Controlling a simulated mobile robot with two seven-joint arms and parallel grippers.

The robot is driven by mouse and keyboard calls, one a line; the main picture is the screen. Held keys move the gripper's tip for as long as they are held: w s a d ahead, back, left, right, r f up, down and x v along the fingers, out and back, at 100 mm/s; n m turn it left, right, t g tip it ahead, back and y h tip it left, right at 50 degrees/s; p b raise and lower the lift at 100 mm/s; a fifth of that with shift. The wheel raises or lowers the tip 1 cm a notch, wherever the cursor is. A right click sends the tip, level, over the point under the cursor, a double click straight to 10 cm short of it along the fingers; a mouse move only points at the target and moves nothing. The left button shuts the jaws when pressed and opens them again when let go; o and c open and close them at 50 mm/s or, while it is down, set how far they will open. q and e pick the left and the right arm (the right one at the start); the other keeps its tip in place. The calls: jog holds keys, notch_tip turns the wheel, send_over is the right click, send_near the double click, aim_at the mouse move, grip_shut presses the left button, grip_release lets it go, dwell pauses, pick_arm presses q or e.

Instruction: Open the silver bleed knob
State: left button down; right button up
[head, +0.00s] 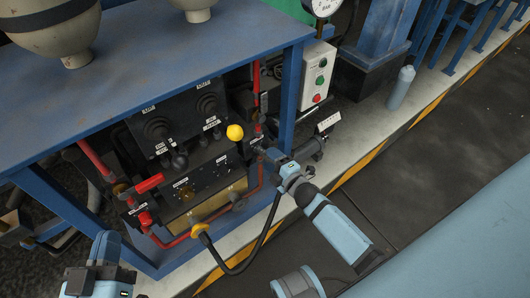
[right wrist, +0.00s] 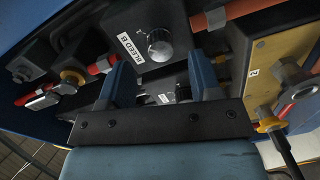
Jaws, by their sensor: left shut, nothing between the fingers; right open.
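A round silver knob (right wrist: 159,45) sits on a dark block labelled "BLEED B" (right wrist: 131,47) in the right wrist view. My right gripper (right wrist: 158,66) is open, its two blue fingers pointing toward the knob. The knob appears between and just beyond the fingertips; I cannot tell the exact gap. In the head view my right gripper (head: 266,152) reaches the right side of the pipe panel, and I cannot make out the knob there. My left gripper (head: 98,278) is shut and empty at the bottom left, away from the panel.
A panel with black knobs (head: 157,129), a yellow ball-topped lever (head: 235,132) and red handles (head: 148,184) lies left of my right gripper. A blue frame post (head: 290,95) stands close behind it. A grey bottle (head: 401,88) stands further right.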

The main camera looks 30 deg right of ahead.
pick_arm(q)
jog(key=shift+g+y, duration=0.9)
jog(key=f, duration=0.1)
jog(key=a+f+p, duration=0.1)
jog(key=f, duration=0.2)
jog(key=shift+s+a+f+p, duration=0.25)
jog(key=shift+a+f+p, duration=0.05)
jog(key=shift+f, duration=0.1)
pick_arm(e)
jog(key=s+d, duration=0.1)
jog(key=s, duration=0.8)
jog(key=shift+s+d+r, duration=0.2)
jog(key=shift+s, duration=0.15)
pick_arm(q)
jog(key=shift+r, duration=0.3)
